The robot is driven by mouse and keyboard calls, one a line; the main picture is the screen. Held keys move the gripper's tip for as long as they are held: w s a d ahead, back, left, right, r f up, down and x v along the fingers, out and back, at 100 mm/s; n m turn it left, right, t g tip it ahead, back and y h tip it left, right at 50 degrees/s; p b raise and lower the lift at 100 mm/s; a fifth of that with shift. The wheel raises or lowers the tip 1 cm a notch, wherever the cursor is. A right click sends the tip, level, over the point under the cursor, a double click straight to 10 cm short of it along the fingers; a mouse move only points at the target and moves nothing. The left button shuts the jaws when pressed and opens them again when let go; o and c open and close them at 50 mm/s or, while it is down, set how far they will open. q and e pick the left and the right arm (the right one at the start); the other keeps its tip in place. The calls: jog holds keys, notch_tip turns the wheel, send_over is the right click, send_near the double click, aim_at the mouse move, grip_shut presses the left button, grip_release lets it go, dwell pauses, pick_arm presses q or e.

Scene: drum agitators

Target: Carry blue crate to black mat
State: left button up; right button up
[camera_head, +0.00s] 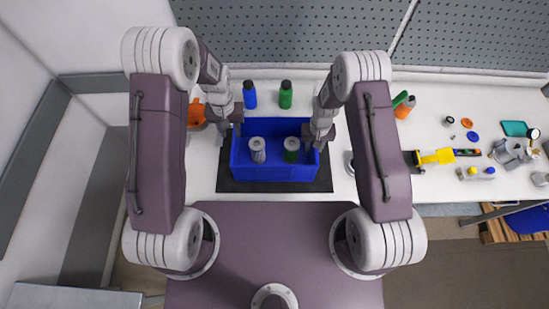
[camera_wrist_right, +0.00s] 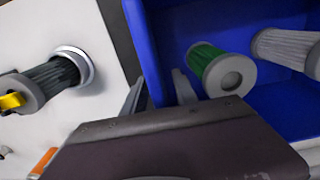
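The blue crate (camera_head: 275,172) is over the black mat (camera_head: 325,180), whose edges show at its front and sides. I cannot tell whether it rests on the mat or hangs slightly above it. My left gripper (camera_head: 237,129) is at the crate's left wall; its fingers are too small to read. My right gripper (camera_head: 318,141) is at the right wall. In the right wrist view its fingers (camera_wrist_right: 159,82) straddle the crate wall, one on each side, close against it. A grey-topped canister (camera_head: 257,150) and a green canister (camera_head: 291,150) stand inside the crate.
A blue bottle (camera_head: 249,95) and a green bottle (camera_head: 285,96) stand behind the crate. An orange item (camera_head: 196,114) is behind my left arm. A dark canister (camera_wrist_right: 55,78) stands beside the mat. Yellow tool (camera_head: 436,157) and small parts lie at right.

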notch_tip(320, 180, up, 12)
jog(key=shift+f, duration=0.1)
dwell(0.5)
